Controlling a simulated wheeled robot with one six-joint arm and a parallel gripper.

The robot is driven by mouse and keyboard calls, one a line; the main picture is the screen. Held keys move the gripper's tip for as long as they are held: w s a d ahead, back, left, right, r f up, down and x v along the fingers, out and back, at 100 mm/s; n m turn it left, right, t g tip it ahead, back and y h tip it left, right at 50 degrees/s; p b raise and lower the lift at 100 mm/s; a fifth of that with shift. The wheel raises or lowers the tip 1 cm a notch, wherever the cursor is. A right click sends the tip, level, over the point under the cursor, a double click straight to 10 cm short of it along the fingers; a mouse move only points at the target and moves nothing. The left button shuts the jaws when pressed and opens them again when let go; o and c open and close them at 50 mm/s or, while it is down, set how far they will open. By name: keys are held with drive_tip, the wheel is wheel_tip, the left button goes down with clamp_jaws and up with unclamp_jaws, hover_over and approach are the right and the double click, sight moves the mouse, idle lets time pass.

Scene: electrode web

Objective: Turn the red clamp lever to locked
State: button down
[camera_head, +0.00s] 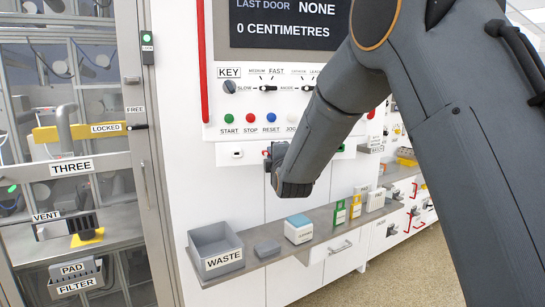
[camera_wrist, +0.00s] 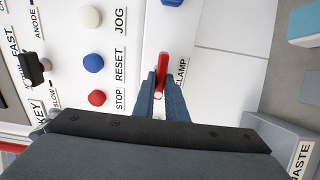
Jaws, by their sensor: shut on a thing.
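The red clamp lever (camera_wrist: 161,73) stands between my fingertips in the wrist view, beside the CLAMP label (camera_wrist: 182,72) on the white panel. It runs roughly along the label's line of text. My gripper (camera_wrist: 160,82) is shut on it, with one blue-grey finger on each side. In the head view my gripper (camera_head: 272,158) is at the white strip below the button row. Only a sliver of red shows there, and my arm and gripper hide the rest. No locked mark for this lever can be read.
Red STOP (camera_wrist: 97,98), blue RESET (camera_wrist: 93,63) and cream JOG (camera_wrist: 92,16) buttons sit close to my gripper. Below is a shelf with a grey WASTE bin (camera_head: 216,250) and several small boxes. A yellow LOCKED handle (camera_head: 80,131) is on the cabinet at left.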

idle(0.5)
drive_tip(key=c, duration=1.8)
unclamp_jaws()
drive_tip(key=shift+s, duration=0.1)
drive_tip(key=b+v, duration=0.2)
drive_tip(key=v, duration=0.5)
drive_tip(key=shift+s, duration=0.3)
drive_tip(key=shift+d, duration=0.15)
